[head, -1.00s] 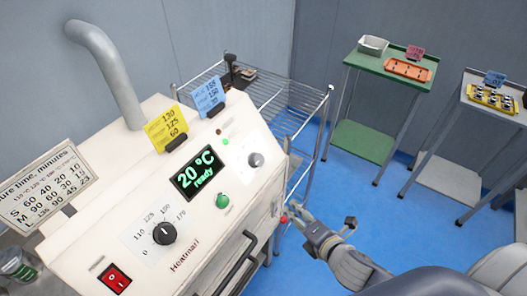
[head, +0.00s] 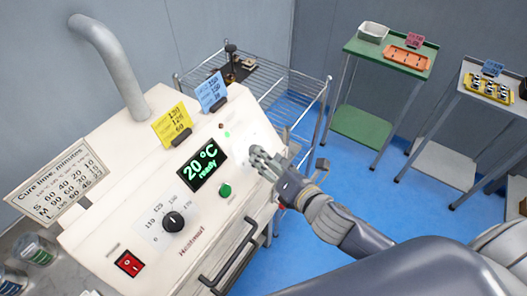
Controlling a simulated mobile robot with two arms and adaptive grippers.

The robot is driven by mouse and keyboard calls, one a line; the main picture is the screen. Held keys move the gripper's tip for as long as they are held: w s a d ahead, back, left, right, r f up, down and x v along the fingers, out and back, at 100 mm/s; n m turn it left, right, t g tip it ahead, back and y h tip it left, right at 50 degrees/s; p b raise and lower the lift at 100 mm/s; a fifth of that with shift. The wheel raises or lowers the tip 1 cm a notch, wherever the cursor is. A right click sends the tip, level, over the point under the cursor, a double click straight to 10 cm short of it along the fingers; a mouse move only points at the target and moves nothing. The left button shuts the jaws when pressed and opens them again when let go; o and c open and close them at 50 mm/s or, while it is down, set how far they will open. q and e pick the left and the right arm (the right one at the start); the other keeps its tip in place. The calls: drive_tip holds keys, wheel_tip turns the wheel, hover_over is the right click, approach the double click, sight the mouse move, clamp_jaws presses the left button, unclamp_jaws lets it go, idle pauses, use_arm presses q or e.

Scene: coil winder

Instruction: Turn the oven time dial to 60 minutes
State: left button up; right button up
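The white oven (head: 120,215) stands at the left with its sloped panel facing me. Its display (head: 203,165) reads 20 °C, ready. The time dial, at the panel's upper right, is hidden behind my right gripper (head: 262,160). The gripper's fingers are over that spot, close to the panel. I cannot tell whether they touch or grip the dial, and its setting does not show. The black temperature dial (head: 173,222) is at lower left on the panel, among marks from 0 to 170. My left gripper is not in view.
A green button (head: 225,190), red switch (head: 129,263) and door handle (head: 230,255) are nearby. Yellow (head: 171,126) and blue (head: 211,92) cards and a cure-time chart (head: 58,182) stand on the oven. A wire rack (head: 300,90) is behind; a green table (head: 375,48) stands right.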

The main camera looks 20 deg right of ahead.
drive_tip(key=shift+x, duration=1.55)
drive_tip(key=c, duration=1.1)
drive_tip(key=shift+o, duration=0.2)
drive_tip(key=shift+p, duration=0.35)
